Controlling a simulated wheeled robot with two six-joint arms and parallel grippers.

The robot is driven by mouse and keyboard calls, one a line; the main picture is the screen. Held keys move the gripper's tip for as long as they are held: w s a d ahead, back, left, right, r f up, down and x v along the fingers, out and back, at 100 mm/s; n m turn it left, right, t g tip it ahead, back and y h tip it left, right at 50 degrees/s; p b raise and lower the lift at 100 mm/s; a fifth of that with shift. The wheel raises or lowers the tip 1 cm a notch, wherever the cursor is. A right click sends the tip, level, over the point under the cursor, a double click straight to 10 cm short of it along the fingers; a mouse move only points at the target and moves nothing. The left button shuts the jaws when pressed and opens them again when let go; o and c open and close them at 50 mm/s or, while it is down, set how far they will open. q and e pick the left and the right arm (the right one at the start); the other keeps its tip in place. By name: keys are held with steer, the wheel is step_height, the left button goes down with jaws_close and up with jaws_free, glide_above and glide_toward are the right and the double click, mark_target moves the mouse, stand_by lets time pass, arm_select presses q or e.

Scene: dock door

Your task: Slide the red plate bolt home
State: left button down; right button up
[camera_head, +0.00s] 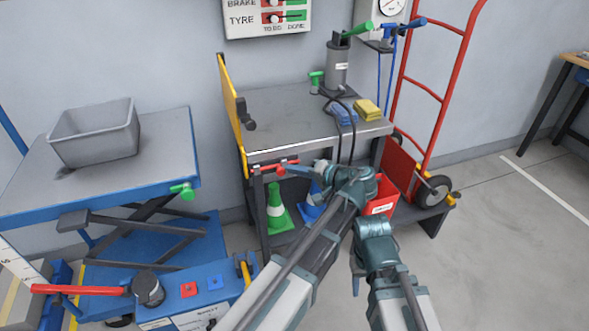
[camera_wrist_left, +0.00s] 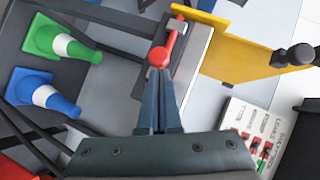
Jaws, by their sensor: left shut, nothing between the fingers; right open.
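The red plate bolt (camera_head: 282,167) is on the front edge of the grey workbench, near its left corner. In the left wrist view its red bar and round knob (camera_wrist_left: 168,45) lie just beyond my closed fingertips. My left gripper (camera_head: 287,170) is shut and empty, with its tips beside or against the knob; I cannot tell whether they touch. Its two fingers (camera_wrist_left: 160,85) are together in the left wrist view. My right gripper (camera_head: 355,278) is open and empty, low in front of the bench and apart from the bolt.
A yellow flap (camera_head: 232,105) stands at the bench's left end. Under the bench are a green cone (camera_head: 277,213), a blue cone (camera_head: 311,208) and a red bin (camera_head: 384,196). A blue lift table (camera_head: 160,150) with a grey tub stands left. A red hand truck (camera_head: 440,97) stands right.

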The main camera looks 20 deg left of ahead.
mark_target(283, 172)
arm_select(q)
steer(key=s+a, duration=0.2)
steer(key=a, duration=0.1)
steer(key=shift+s+a, duration=0.1)
steer(key=shift+r, duration=0.1)
arm_select(e)
steer(key=shift+d, duration=0.1)
